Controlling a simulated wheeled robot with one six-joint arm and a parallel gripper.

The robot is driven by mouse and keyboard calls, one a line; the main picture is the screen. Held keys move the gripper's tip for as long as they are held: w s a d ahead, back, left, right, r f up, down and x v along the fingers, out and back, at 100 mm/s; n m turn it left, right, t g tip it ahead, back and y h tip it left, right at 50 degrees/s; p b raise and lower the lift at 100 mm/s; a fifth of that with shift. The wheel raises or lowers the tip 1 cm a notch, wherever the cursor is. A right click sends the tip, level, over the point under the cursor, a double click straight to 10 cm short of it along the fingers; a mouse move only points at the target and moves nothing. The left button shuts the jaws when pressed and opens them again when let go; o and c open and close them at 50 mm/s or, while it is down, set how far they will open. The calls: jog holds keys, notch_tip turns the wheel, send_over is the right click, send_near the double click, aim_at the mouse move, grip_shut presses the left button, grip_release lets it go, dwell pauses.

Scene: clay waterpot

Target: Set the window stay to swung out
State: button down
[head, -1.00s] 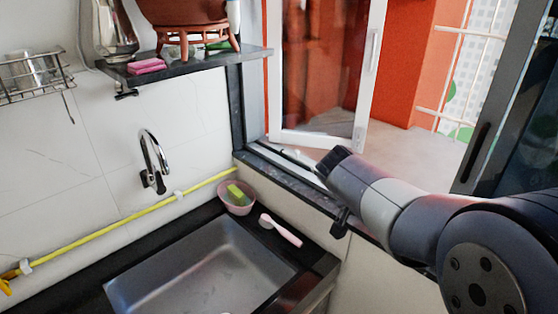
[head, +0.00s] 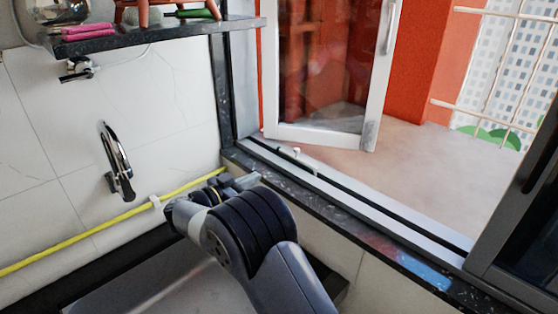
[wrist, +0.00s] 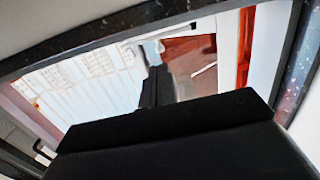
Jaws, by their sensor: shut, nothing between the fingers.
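The window stay (head: 297,153) appears as a small pale peg with a thin bar along the sill track, below the open casement. A small pale piece in the wrist view (wrist: 159,46), just beyond my fingertips, may be the same stay. The white-framed casement sash (head: 322,137) stands open outward. My gripper (head: 246,182) is at the inner edge of the sill, to the left of and below the stay in the head view. Its dark fingers show in the wrist view (wrist: 156,82), shut and empty. Contact with the stay cannot be told.
The dark stone sill (head: 350,217) runs along the window. A faucet (head: 115,165) stands at left, with a yellow hose (head: 85,237) along the wall. A shelf (head: 150,37) hangs above. My arm covers much of the sink (head: 150,285). A dark-framed pane (head: 530,210) is at right.

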jog(key=shift+w+a+f, duration=0.1)
jog(key=shift+a, duration=0.3)
jog(key=p, duration=0.5)
send_near(291, 156)
jog(key=x, duration=0.7)
